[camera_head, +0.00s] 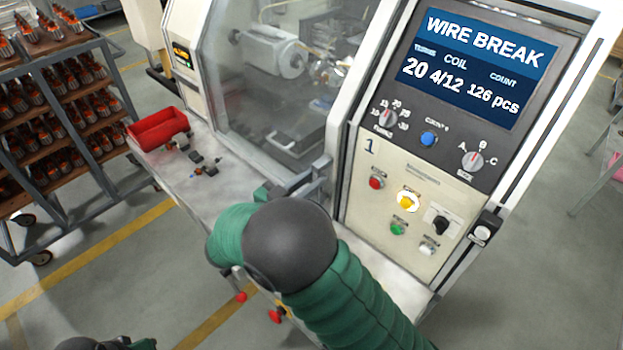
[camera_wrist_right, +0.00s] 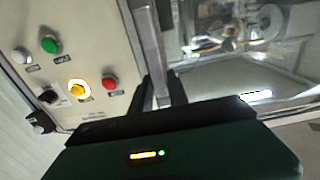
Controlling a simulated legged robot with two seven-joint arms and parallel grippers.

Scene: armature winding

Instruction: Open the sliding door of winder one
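Winder one has a clear sliding door (camera_head: 265,85) in a white frame. The door appears shut, with its right edge beside the control panel marked 1 (camera_head: 405,205). A grey upright handle (camera_head: 322,172) is at that edge. It also shows as a bar in the right wrist view (camera_wrist_right: 149,45). My right gripper (camera_head: 308,184) is at the handle, partly hidden by my own green arm. In the wrist view its fingertips (camera_wrist_right: 161,92) are on either side of the bar's lower end. I cannot tell whether they clamp it. My left gripper is out of view.
The screen (camera_head: 475,65) reads WIRE BREAK, and a yellow button (camera_head: 407,201) is lit. A red bin (camera_head: 158,128) and small parts (camera_head: 205,168) lie on the machine's white ledge. A rack of armatures (camera_head: 50,120) stands at left. Floor in front is open.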

